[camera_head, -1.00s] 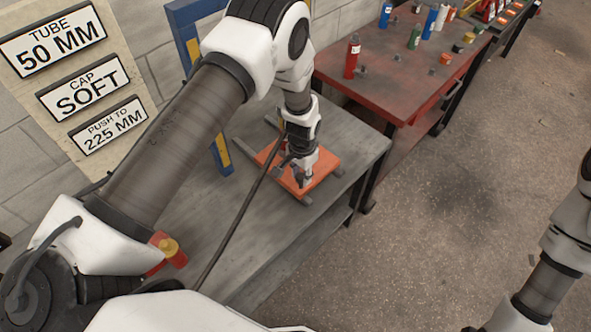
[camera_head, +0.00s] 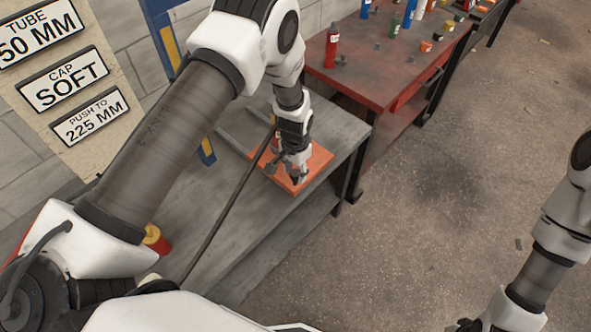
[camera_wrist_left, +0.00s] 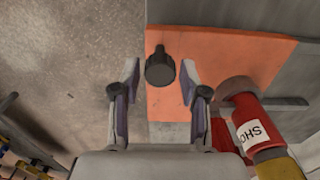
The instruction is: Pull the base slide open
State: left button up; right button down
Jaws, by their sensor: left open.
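The base slide is an orange plate (camera_head: 318,160) on the grey bench, near the bench's front edge. Grey rails (camera_head: 233,143) show behind it. In the left wrist view the plate (camera_wrist_left: 220,55) carries a dark round knob (camera_wrist_left: 160,70). My left gripper (camera_head: 297,179) is low over the plate's front part. In the wrist view its open fingers (camera_wrist_left: 160,84) stand on either side of the knob, with gaps visible. A red cylinder (camera_wrist_left: 247,118) with a white label and a yellow end is close beside the right finger.
The grey bench (camera_head: 215,225) is mostly bare. A red-and-yellow cylinder (camera_head: 157,239) stands on it by my left arm. Behind is a red table (camera_head: 375,85) with a red bottle (camera_head: 331,47) and several small items. Open floor lies to the right. Signs (camera_head: 62,79) stand at left.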

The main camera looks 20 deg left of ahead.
pick_arm(q)
notch_tip(320, 180, up, 12)
dwell(0.6)
jog(key=s+a+f+n+b, duration=0.1)
jog(key=s+f+n+b, duration=0.1)
jog(key=s+f, duration=0.7)
jog(key=s+a+f+n+b, duration=0.2)
jog(key=s+f, duration=0.7)
jog(key=s, duration=1)
jog(key=shift+s+a+f, duration=0.2)
jog(key=shift+s+f, duration=0.2)
